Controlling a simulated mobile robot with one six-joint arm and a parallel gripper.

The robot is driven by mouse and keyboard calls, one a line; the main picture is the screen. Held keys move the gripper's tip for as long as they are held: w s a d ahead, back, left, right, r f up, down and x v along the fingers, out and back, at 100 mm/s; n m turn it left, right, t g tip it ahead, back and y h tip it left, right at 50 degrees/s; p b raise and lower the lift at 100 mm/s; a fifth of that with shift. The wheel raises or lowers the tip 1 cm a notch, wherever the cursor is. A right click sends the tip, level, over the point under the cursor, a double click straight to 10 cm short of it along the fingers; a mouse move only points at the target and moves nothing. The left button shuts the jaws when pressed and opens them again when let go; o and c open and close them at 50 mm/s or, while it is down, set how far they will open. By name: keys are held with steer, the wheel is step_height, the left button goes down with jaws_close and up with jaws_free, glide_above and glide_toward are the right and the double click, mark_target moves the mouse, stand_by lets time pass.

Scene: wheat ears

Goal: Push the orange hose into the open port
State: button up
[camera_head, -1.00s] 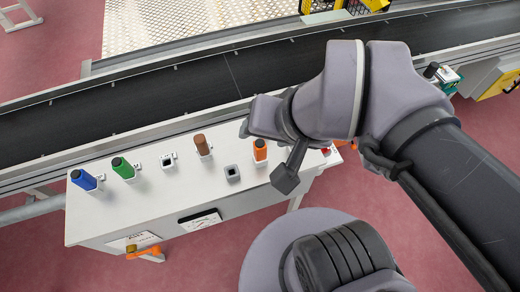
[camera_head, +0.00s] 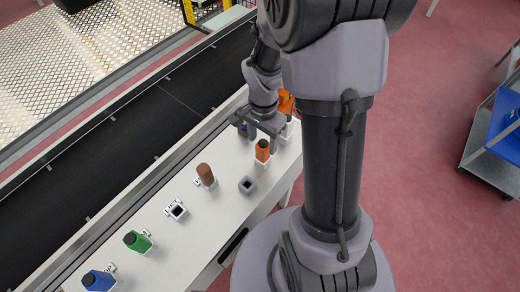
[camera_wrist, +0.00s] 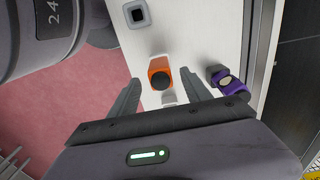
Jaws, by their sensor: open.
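The orange hose (camera_head: 262,151) with a black top stands upright in a white holder on the white bench. It also shows in the wrist view (camera_wrist: 160,70), between my fingers. My gripper (camera_head: 262,134) is open just beyond the hose; its spread fingers (camera_wrist: 160,88) lie either side of it in the wrist view, with no clear contact. A dark grey square port (camera_head: 247,185) with an open top is near the hose, and it shows in the wrist view (camera_wrist: 137,13). A white port (camera_head: 177,211) with an open dark centre sits farther along the bench.
Brown (camera_head: 205,174), green (camera_head: 137,241) and blue (camera_head: 98,281) plugs stand along the bench (camera_head: 205,225). A purple one (camera_wrist: 232,80) is close to my right finger in the wrist view. A dark conveyor (camera_head: 120,135) runs behind. A blue-topped cart (camera_head: 500,135) is at right.

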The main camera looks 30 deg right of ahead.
mark_target(263, 154)
step_height(263, 154, down, 6)
steer(key=b, duration=0.3)
steer(key=shift+d+f, duration=0.15)
jaws_close()
